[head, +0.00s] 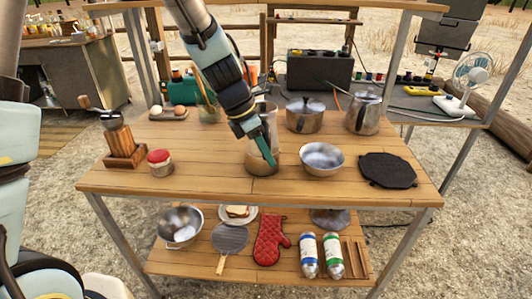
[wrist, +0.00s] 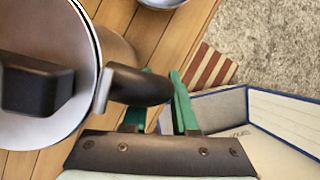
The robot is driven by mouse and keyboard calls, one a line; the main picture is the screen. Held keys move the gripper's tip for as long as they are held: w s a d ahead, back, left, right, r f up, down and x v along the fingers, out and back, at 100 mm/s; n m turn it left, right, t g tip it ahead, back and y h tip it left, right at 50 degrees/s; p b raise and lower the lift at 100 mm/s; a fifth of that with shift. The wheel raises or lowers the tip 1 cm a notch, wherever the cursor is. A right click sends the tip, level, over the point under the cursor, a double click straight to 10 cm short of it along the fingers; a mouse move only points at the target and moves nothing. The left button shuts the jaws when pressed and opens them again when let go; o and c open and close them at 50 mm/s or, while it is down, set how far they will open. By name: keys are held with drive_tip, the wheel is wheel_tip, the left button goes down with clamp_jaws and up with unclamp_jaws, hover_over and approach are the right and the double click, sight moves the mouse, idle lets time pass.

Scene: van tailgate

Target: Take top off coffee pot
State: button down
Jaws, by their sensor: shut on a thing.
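The coffee pot (head: 258,164) stands on the tabletop near its middle, a steel body partly hidden behind my gripper and arm in the head view. In the wrist view the pot's round steel top (wrist: 45,128) with a black knob (wrist: 32,88) fills the left side. The lid appears seated on it. A black side handle (wrist: 140,87) sticks out to the right from the rim. My gripper (wrist: 168,104), with green fingers, is shut on the end of this handle. My gripper (head: 268,160) hides part of the pot in the head view.
Behind are a lidded saucepan (head: 304,116) and a kettle-like pot (head: 362,114). A red-lidded jar (head: 160,162) and a wooden grinder (head: 120,140) stand left.

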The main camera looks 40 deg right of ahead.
sight(268, 134)
drive_tip(key=shift+d, duration=0.1)
drive_tip(key=shift+s+d+f+n+p, duration=0.15)
drive_tip(key=shift+n+p, duration=0.15)
drive_tip(key=shift+n, duration=0.2)
drive_tip(key=shift+r+n+t+p, duration=0.3)
drive_tip(key=shift+n+t+p, duration=0.2)
drive_tip(key=shift+n+p, duration=0.25)
drive_tip(key=shift+r, duration=0.1)
drive_tip(key=shift+r+p, duration=2.9)
drive_tip(key=shift+p, duration=0.15)
drive_tip(key=shift+f, duration=0.1)
